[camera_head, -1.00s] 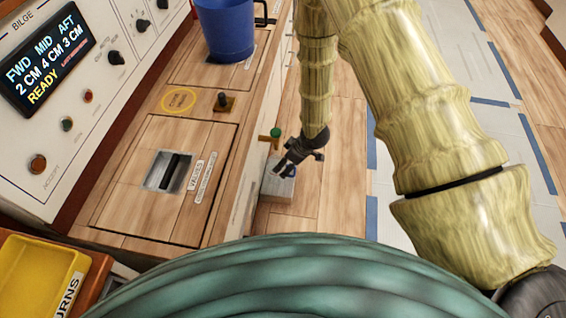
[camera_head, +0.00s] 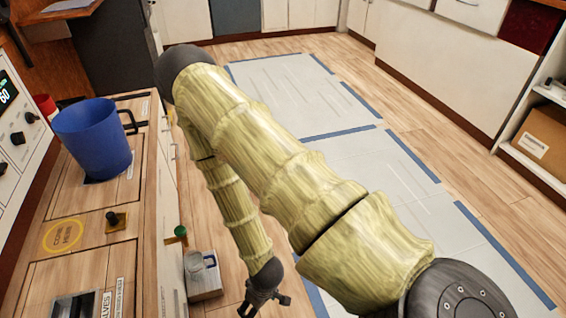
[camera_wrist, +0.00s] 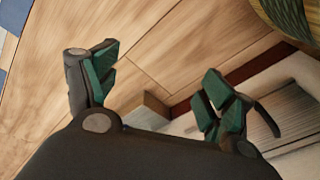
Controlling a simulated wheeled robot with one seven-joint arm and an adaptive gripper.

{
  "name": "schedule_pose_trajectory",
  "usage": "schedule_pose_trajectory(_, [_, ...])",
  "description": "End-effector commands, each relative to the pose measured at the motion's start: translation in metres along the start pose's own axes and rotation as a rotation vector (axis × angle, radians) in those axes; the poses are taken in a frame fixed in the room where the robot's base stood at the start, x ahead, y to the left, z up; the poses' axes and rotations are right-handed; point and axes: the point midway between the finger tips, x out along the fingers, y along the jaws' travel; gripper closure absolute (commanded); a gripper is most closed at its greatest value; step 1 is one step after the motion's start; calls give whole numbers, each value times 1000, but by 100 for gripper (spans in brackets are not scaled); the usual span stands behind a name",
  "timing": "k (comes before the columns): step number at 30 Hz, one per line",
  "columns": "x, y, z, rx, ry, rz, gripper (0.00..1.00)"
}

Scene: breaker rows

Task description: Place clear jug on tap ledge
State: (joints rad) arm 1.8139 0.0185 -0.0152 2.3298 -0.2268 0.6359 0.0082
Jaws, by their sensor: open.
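A small clear jug (camera_head: 197,263) with a handle stands upright on a light grey tap ledge (camera_head: 206,288), low on the side of the wooden counter. The tap (camera_head: 178,234) with a green knob juts out just above it. My gripper (camera_head: 265,304) is to the right of the ledge, apart from the jug, pointing down. In the wrist view my gripper (camera_wrist: 155,86) has its green-padded fingers wide apart with nothing between them. The jug is not clearly visible there.
A blue mug (camera_head: 94,140) stands on the counter (camera_head: 70,205) at left, with a red container (camera_head: 45,106) behind it. Pale floor panels (camera_head: 365,160) edged in blue lie right of my arm. An open shelf with a cardboard box (camera_head: 552,140) is at far right.

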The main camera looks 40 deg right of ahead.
Motion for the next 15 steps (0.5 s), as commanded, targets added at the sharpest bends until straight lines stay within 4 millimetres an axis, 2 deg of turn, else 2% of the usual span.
schedule_pose_trajectory(1, [-4, 0, 28, 53, -34, 20, 18])
schedule_pose_trajectory(3, [-10, 2, 56, 116, -67, 52, 18])
schedule_pose_trajectory(6, [-18, 4, 83, 172, -100, 87, 18])
schedule_pose_trajectory(9, [-22, 4, 95, 198, -115, 105, 18])
schedule_pose_trajectory(15, [-22, 5, 97, 202, -117, 109, 18])
